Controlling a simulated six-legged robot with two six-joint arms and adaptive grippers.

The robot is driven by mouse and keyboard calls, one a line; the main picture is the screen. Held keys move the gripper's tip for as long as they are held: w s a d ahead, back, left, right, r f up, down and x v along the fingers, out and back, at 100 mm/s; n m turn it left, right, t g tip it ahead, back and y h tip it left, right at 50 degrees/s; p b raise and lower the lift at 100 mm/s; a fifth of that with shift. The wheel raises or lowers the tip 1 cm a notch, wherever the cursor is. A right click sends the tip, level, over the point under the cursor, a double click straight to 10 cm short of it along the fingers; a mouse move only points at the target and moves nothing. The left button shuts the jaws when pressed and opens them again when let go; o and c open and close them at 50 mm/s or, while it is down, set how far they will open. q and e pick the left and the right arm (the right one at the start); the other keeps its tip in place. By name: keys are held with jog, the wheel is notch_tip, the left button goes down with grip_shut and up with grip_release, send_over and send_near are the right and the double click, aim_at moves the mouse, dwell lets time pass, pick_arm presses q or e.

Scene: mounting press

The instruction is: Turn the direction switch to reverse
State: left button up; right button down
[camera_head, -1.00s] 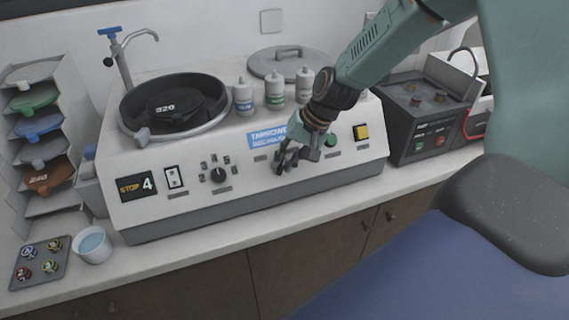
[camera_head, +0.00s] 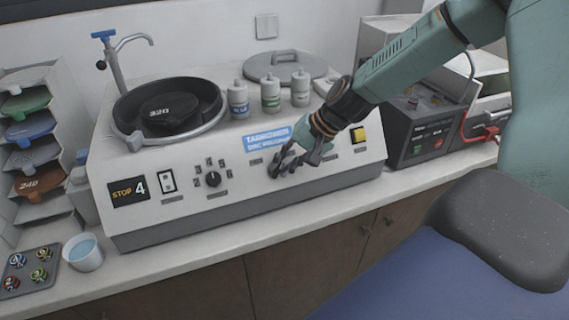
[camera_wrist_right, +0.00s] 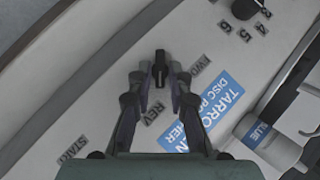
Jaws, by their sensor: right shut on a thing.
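The direction switch (camera_wrist_right: 160,68) is a small black knob with an elongated handle on the pale panel of the polisher. In the right wrist view it sits between my right fingertips, with the REV label (camera_wrist_right: 153,112) below it and the FWD label (camera_wrist_right: 201,67) to its right. I cannot tell exactly which label the handle points at. My right gripper (camera_wrist_right: 160,79) is shut on the switch. My left gripper is not in view.
On the polisher, a speed knob (camera_head: 213,179) is left of the gripper and a yellow switch (camera_head: 358,134) right of it. Several bottles (camera_head: 270,94) stand above the panel. A dark press (camera_head: 420,125) stands at right. A cup (camera_head: 83,253) and disc tray (camera_head: 31,270) are at left.

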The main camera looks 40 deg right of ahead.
aim_at(280, 167)
jog(key=c, duration=1.6)
grip_release()
jog(key=shift+s+f, duration=0.1)
jog(key=shift+o, duration=0.9)
jog(key=shift+w, duration=0.25)
jog(key=shift+s, duration=0.1)
jog(key=shift+s+r, duration=0.15)
jog(key=shift+r, duration=0.15)
jog(key=shift+s+d+r, duration=0.1)
jog(key=shift+d+r, duration=0.2)
jog(key=shift+r, duration=0.15)
jog(key=shift+v, duration=1.1)
jog(key=v, duration=0.3)
jog(key=shift+s+d+r, duration=0.15)
jog(key=shift+s+r, duration=0.05)
